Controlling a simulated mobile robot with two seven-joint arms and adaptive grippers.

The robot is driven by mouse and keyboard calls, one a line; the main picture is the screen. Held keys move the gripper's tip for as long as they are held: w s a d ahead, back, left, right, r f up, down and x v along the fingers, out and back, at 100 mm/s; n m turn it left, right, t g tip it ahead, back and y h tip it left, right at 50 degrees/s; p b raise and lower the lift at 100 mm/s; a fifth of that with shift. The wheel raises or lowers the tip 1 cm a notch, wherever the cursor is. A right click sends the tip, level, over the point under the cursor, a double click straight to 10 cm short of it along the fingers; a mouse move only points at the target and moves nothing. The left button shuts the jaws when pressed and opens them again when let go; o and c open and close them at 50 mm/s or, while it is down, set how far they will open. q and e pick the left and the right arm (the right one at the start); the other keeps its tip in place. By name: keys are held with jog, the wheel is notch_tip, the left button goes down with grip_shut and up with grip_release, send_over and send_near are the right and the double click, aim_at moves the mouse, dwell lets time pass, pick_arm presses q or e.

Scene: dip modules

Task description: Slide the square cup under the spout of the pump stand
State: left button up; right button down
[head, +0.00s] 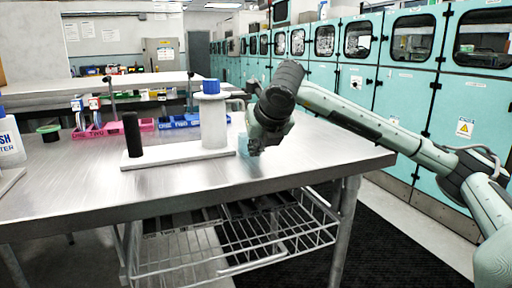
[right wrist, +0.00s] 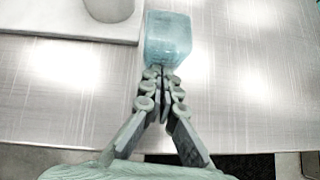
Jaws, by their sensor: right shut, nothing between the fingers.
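The square cup (right wrist: 168,40) is pale blue and see-through. In the right wrist view it stands on the steel table just right of the white base's edge. In the head view only a part of the cup (head: 243,144) shows, behind my right gripper. The pump stand (head: 213,120) is a white cylinder with a blue cap on a white base (head: 180,158); its spout (head: 236,97) points right, towards my arm. My right gripper (head: 256,150) is shut and empty, and its fingertips (right wrist: 163,78) are at the cup's near side, touching or nearly so. My left gripper is out of view.
A black post (head: 132,135) stands at the left end of the white base. Pink and blue trays (head: 120,127) lie behind it. A white bottle (head: 10,140) is at the far left. The table front (head: 150,190) is clear.

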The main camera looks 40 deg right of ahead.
jog(key=w, duration=0.2)
jog(key=w+d, duration=0.1)
jog(key=w, duration=0.1)
jog(key=w+d+b, duration=0.1)
jog(key=w, duration=0.1)
jog(key=shift+w, duration=0.15)
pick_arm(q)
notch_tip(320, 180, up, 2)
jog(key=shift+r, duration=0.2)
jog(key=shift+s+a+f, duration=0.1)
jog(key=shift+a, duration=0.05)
pick_arm(e)
jog(key=shift+d, duration=0.1)
